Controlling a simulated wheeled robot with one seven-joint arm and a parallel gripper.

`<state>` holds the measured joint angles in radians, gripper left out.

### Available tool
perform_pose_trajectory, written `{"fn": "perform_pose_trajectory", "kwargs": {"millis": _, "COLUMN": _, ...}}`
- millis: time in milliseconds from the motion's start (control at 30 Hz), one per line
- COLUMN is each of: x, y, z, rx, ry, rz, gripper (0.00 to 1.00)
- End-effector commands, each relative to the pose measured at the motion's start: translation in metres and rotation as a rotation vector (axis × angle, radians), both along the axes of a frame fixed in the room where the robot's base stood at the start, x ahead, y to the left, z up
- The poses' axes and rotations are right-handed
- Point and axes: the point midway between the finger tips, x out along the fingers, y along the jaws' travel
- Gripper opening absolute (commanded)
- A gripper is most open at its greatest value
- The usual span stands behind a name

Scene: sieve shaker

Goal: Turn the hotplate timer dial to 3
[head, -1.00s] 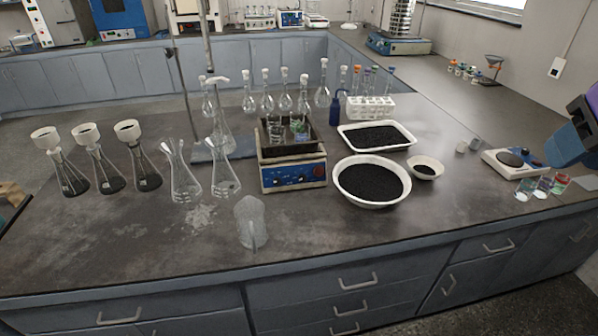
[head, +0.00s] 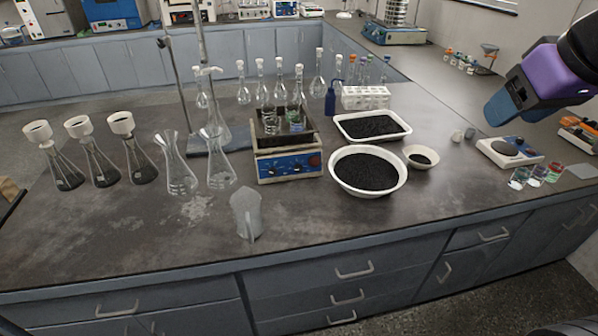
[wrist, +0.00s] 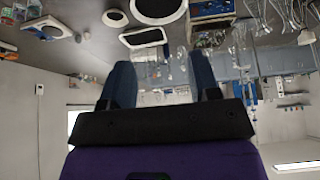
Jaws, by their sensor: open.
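The hotplate (head: 288,165) stands on the bench in the middle of the head view, with a blue front panel (head: 290,166) carrying several knobs. The markings on the dials are too small to read. A dark tray with glass beakers (head: 283,124) sits on top of it. My gripper (head: 494,115) is at the right of the head view, above the bench and well apart from the hotplate. In the wrist view my gripper's two blue fingers (wrist: 162,82) are spread with nothing between them. The hotplate shows upside down at the top of the wrist view (wrist: 210,10).
A white bowl (head: 400,187) and tray (head: 347,133) of black grains stand right of the hotplate. Flasks (head: 181,168) stand at left. A small balance (head: 487,146) lies below my gripper.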

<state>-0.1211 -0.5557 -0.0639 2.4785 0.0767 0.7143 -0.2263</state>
Motion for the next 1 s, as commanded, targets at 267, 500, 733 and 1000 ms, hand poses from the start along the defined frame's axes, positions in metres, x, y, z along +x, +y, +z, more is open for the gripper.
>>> {"fn": "perform_pose_trajectory", "kwargs": {"millis": 267, "x": 0.088, "y": 0.033, "z": -0.03, "rx": -0.054, "ry": -0.068, "rz": 0.229, "gripper": 0.56}}
{"fn": "perform_pose_trajectory", "kwargs": {"millis": 500, "x": 0.156, "y": 0.065, "z": -0.071, "rx": -0.156, "ry": -0.137, "rz": 0.394, "gripper": 0.56}}
{"fn": "perform_pose_trajectory", "kwargs": {"millis": 733, "x": 0.21, "y": 0.097, "z": -0.121, "rx": -0.308, "ry": -0.201, "rz": 0.544, "gripper": 0.56}}
{"fn": "perform_pose_trajectory", "kwargs": {"millis": 1000, "x": 0.26, "y": 0.134, "z": -0.19, "rx": -0.553, "ry": -0.269, "rz": 0.723, "gripper": 0.56}}
